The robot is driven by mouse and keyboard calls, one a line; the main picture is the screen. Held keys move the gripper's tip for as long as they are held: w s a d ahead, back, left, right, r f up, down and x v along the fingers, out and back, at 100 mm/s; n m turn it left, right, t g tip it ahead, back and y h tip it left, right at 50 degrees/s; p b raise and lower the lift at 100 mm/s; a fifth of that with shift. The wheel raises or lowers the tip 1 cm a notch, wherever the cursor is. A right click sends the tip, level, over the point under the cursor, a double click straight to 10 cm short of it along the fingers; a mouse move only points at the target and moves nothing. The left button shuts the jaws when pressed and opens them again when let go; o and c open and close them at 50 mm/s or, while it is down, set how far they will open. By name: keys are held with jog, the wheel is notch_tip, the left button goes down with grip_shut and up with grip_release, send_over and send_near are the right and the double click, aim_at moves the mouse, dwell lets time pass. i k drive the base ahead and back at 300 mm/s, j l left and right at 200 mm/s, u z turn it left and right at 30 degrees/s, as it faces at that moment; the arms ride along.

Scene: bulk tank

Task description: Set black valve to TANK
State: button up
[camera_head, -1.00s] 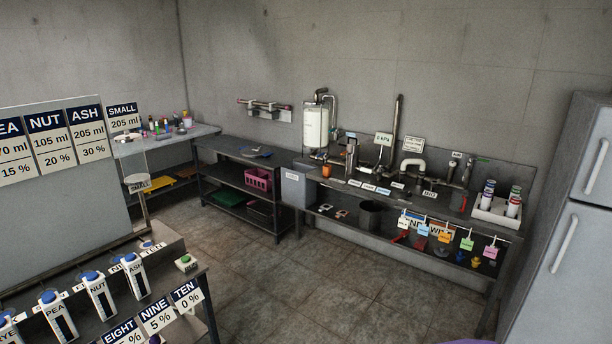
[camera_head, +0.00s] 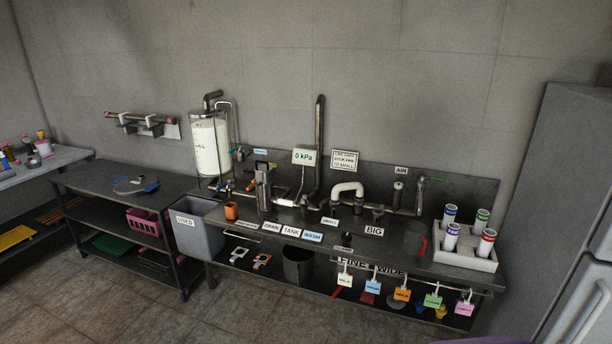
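The TANK label (camera_head: 291,230) is on the front of the grey workbench, between the DRAIN label (camera_head: 271,226) and the WASH label (camera_head: 312,237). Behind these labels stands an upright metal unit (camera_head: 264,190) with a dark top. A clear tank (camera_head: 210,145) with pale contents stands to its left on the bench, with pipes from its top. I cannot tell for sure which part is the black valve or how it is set; it is too small and dark. My gripper is not in view.
A grey USED bin (camera_head: 198,228) stands at the bench's left end. A 0 kPa sign (camera_head: 304,157) is behind the pipes. A white rack (camera_head: 465,247) with several tubes is at the right, near the fridge (camera_head: 580,250). Open tiled floor (camera_head: 90,310) shows at lower left.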

aim_at(313, 203)
jog(key=i+u, duration=0.1)
jog(key=i, duration=0.75)
jog(key=i+l, duration=0.15)
jog(key=i, duration=0.65)
jog(key=i+l+u, duration=0.15)
jog(key=i, duration=0.7)
jog(key=k+j+z, duration=0.1)
jog(key=j+z, duration=0.3)
jog(key=j, duration=0.15)
